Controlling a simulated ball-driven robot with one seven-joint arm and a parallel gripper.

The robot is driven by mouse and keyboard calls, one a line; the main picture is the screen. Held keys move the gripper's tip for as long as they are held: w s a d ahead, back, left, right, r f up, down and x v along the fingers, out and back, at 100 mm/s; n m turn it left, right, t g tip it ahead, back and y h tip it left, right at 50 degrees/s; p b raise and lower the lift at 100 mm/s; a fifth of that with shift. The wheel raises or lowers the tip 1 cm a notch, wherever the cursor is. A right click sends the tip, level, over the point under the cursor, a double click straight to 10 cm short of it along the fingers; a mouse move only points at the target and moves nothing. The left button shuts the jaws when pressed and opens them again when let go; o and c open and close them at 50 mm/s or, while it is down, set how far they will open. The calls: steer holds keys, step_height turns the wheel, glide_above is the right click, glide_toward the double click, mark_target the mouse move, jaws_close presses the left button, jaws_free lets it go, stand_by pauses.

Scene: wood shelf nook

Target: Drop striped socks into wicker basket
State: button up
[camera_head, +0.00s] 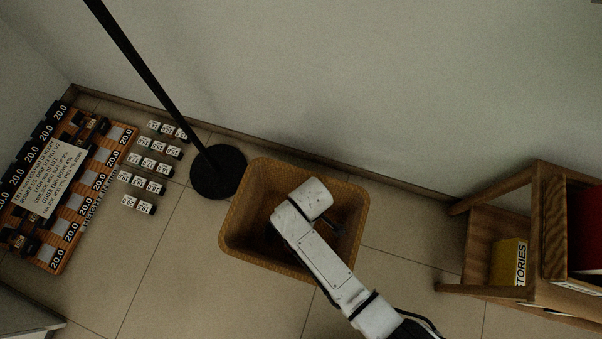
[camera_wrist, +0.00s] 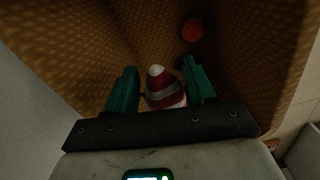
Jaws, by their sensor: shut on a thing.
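The wicker basket (camera_head: 237,238) stands on the tiled floor in the middle of the head view. Its brown woven inner wall (camera_wrist: 95,45) fills most of the wrist view. My arm reaches over the basket, and its end hides part of the inside. In the wrist view my gripper (camera_wrist: 162,85) has its two green fingers shut on the striped socks (camera_wrist: 165,92), a red and white bundle with a pale tip. The socks are over or within the basket opening; how high above its bottom I cannot tell. In the head view the socks are hidden behind my arm.
A red ball-like thing (camera_wrist: 192,30) lies inside the basket. A black pole with a round base (camera_head: 218,172) stands left of the basket. A wooden shelf (camera_head: 495,222) with books is at the right. An orange board (camera_head: 90,180) with several labelled blocks lies at the left.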

steer(key=shift+f, duration=0.2)
steer(key=o, duration=1.1)
step_height(320, 180, up, 11)
steer(key=p, duration=0.5)
steer(key=shift+f, duration=0.15)
